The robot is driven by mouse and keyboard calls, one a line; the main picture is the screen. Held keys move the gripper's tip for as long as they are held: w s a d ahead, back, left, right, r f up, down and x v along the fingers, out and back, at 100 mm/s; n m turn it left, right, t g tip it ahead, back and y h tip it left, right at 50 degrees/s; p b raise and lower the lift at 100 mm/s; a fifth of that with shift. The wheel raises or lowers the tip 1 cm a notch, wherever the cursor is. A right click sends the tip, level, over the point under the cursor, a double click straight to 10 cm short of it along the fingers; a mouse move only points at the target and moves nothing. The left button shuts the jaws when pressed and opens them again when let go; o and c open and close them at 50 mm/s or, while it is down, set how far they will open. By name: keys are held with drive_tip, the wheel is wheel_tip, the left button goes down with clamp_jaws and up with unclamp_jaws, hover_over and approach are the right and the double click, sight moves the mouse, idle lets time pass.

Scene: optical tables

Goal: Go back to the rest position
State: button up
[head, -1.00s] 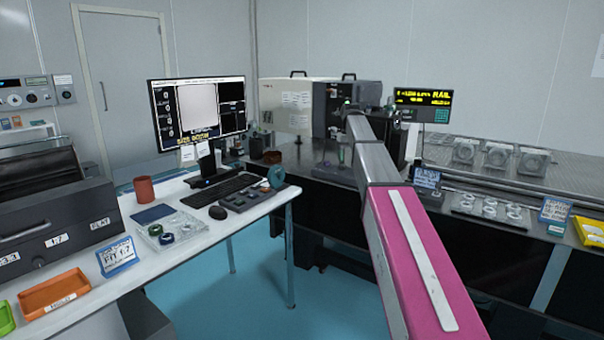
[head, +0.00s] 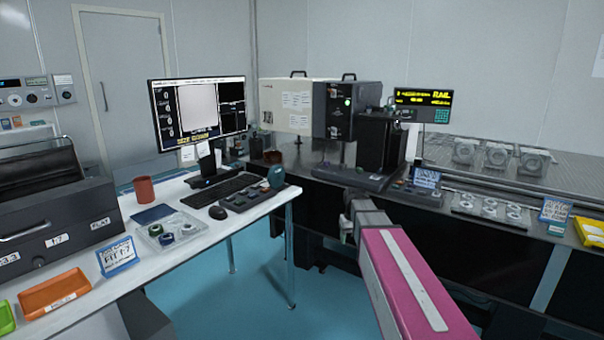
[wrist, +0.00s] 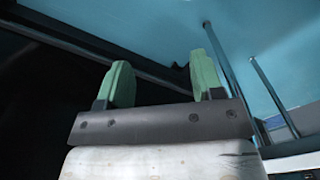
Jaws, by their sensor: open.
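My gripper (wrist: 163,85) shows in the wrist view with its two green fingers apart and nothing between them. Beyond the fingers are the blue floor, table legs and a dark bench front. In the head view my pink and grey arm reaches forward from the lower right and ends low in front of the dark bench. The fingers themselves cannot be made out in the head view.
A white desk (head: 190,270) with a monitor (head: 197,112), keyboard and trays stands at the left. The bench (head: 450,240) behind my arm carries an instrument box (head: 318,108) and several optics. Blue floor (head: 255,290) lies open between desk and bench.

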drive_tip(key=s+f, duration=0.6)
drive_tip(key=s, duration=0.3)
drive_tip(key=s+f+m, duration=0.1)
drive_tip(key=s+f, duration=0.4)
drive_tip(key=s, duration=0.4)
drive_tip(key=shift+f, duration=0.35)
drive_tip(key=shift+s, duration=0.1)
